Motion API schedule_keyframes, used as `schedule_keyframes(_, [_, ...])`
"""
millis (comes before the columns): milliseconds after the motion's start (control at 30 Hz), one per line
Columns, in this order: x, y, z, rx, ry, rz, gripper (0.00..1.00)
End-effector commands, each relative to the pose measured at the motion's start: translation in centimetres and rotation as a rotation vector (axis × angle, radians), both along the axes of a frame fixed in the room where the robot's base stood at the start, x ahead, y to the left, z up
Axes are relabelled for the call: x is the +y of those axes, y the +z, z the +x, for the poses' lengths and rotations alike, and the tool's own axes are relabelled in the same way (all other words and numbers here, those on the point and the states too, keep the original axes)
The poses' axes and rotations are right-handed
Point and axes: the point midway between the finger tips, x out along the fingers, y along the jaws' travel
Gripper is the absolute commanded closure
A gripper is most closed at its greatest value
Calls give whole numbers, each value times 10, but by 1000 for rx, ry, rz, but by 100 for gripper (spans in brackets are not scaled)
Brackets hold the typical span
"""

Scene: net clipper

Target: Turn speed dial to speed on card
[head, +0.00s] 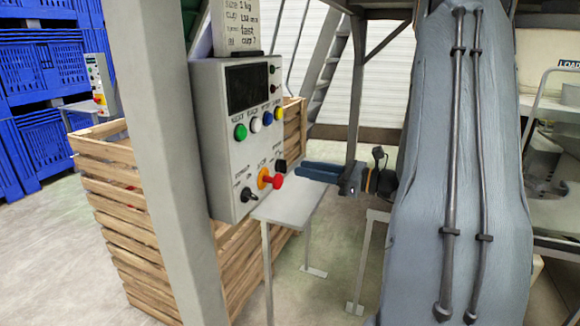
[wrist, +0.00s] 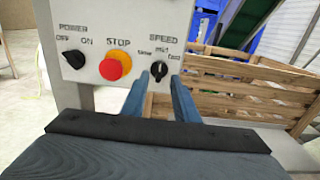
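The speed dial (wrist: 159,71) is a small black knob at the lower right of the grey control panel (head: 225,175). Its light mark appears to point roughly up, towards the middle label; "fast" is printed to its right. It also shows in the head view (head: 280,166). The card (head: 240,25) stands on top of the panel, and its handwritten speed line appears to read "fast". My gripper (head: 299,170) has blue fingers and is open and empty. In the wrist view its fingertips (wrist: 157,78) are on either side of the dial, seemingly just short of it.
A red stop button (wrist: 111,68) on a yellow base and a black power knob (wrist: 74,60) sit left of the dial. Green, white, blue and yellow buttons are higher up. A grey post (head: 165,130) and wooden crate (head: 120,220) stand beside the panel. A small table (head: 290,205) is below.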

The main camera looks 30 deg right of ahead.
Motion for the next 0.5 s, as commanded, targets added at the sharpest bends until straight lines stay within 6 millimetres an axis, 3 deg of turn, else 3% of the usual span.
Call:
schedule_keyframes(200, [22, 1, 26, 2, 5, -1, 73])
schedule_keyframes(500, [31, 0, 38, 1, 4, -2, 73])
